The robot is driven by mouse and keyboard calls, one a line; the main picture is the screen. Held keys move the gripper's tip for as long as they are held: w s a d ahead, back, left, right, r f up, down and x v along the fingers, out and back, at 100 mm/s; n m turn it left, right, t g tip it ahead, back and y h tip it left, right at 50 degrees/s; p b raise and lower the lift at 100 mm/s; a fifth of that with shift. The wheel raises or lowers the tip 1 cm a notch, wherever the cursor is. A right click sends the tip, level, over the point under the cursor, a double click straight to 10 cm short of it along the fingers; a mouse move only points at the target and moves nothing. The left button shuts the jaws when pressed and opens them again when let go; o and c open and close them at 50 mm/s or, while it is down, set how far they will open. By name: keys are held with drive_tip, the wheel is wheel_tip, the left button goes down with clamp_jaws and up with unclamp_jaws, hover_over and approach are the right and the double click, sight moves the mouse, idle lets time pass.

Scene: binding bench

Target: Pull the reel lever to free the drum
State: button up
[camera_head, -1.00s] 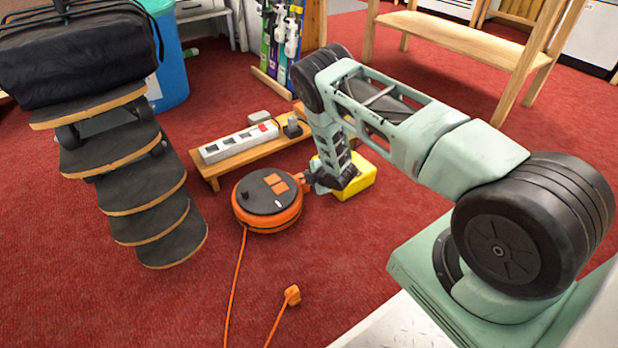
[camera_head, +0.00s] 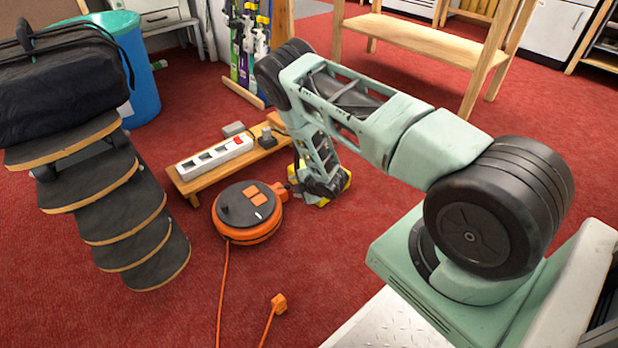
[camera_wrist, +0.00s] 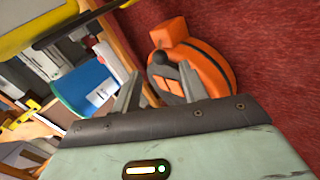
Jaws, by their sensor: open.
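The orange cable reel (camera_head: 262,232) lies on the red carpet, with a black round top carrying two orange squares and a small dark knob. An orange block (camera_head: 281,192) sticks out from its right side, and the block also shows in the wrist view (camera_wrist: 168,32). I cannot tell which of these parts is the lever. My gripper (camera_wrist: 160,88) is open, its two grey fingers pointing at the reel (camera_wrist: 216,66), with the dark knob side ahead of them. In the head view the fingers are hidden behind my wrist, right beside the reel. Whether they touch it I cannot tell.
A low wooden bench (camera_head: 187,184) with a white power strip (camera_head: 214,153) stands behind the reel. A yellow object (camera_head: 347,181) sits behind my wrist. A stack of dark boards (camera_head: 120,220) is at left. An orange cable and plug (camera_head: 279,302) lie in front; carpet around them is clear.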

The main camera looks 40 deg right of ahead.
drive_tip(key=p+v, duration=0.3)
drive_tip(key=v, duration=0.6)
